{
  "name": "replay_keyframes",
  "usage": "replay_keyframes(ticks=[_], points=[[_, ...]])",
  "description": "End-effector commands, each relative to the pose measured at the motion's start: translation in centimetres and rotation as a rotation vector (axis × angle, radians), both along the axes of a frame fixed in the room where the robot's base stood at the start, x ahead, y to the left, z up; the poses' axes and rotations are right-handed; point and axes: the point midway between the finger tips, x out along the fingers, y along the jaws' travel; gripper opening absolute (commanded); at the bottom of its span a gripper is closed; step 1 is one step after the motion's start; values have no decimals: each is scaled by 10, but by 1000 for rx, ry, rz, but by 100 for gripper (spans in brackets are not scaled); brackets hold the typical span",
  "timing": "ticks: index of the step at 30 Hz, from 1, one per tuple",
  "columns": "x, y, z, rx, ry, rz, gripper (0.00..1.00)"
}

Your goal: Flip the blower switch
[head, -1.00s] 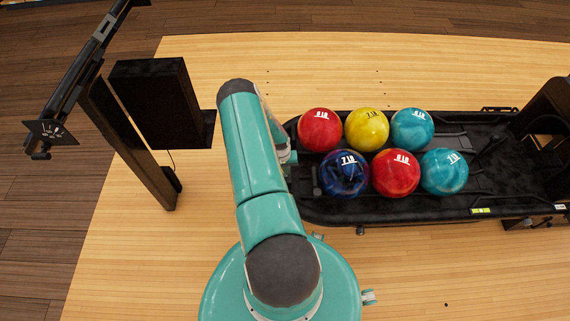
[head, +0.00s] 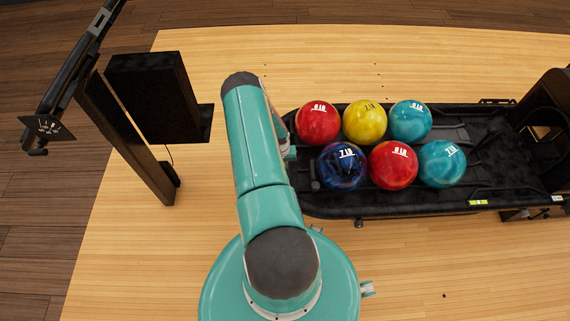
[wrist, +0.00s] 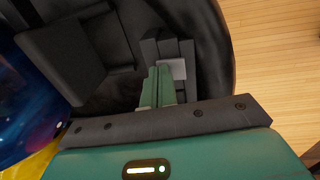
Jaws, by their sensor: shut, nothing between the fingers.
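My gripper shows in the wrist view (wrist: 158,88) with its two green fingers together, empty. Its tips are at a small dark grey housing with a lighter grey plate (wrist: 173,69), on the black end of the ball return. This may be the blower switch; the fingers cover part of it, and I cannot tell its position or whether they touch it. In the head view my arm reaches to the left end of the ball return (head: 400,206), and the gripper is mostly hidden behind the arm.
Several bowling balls sit on the return, the nearest a dark blue one (head: 341,167) beside a red one (head: 393,165). A black post with a box (head: 155,98) stands to the left of my arm.

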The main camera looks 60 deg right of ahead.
Motion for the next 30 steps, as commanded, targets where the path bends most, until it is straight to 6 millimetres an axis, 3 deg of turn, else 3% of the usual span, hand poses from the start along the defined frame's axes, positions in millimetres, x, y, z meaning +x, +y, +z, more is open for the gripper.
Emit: replay_keyframes(ticks=[9,20,25,30], points=[[12,6,4,-1,0,2,0],[12,5,6,-1,0,0,0],[16,3,20,-2,-1,1,0],[23,-1,47,-3,-2,4,0]])
